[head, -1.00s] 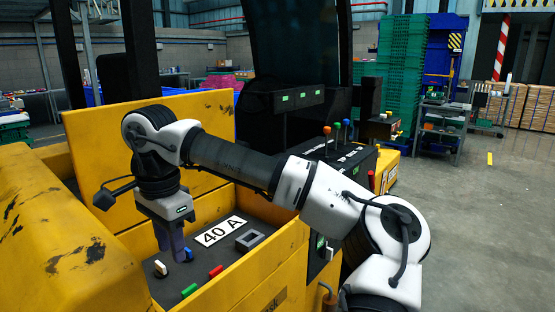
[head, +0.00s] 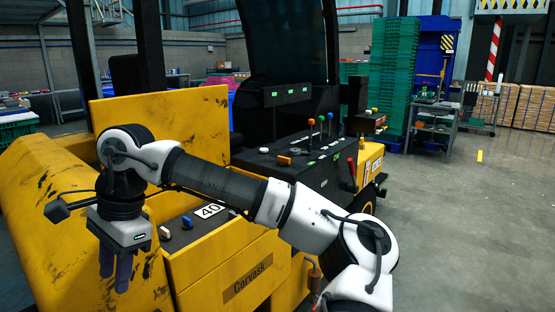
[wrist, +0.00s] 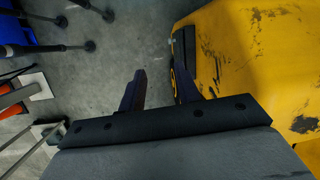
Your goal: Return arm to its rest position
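My gripper (head: 114,274) hangs pointing down at the left of the head view, in front of the yellow forklift body (head: 50,180). Its two dark fingers are apart with nothing between them. In the wrist view my gripper (wrist: 160,92) also shows open and empty, over grey floor with the yellow body (wrist: 255,60) close at the right. My white and black arm reaches across the head view from the lower right, bent at the elbow.
A control panel (head: 185,235) with coloured knobs and a label lies right of my gripper, partly behind my arm. A black console (head: 300,165) with levers stands beyond. Green crates (head: 393,80) are stacked behind. Open floor (head: 470,240) lies at the right.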

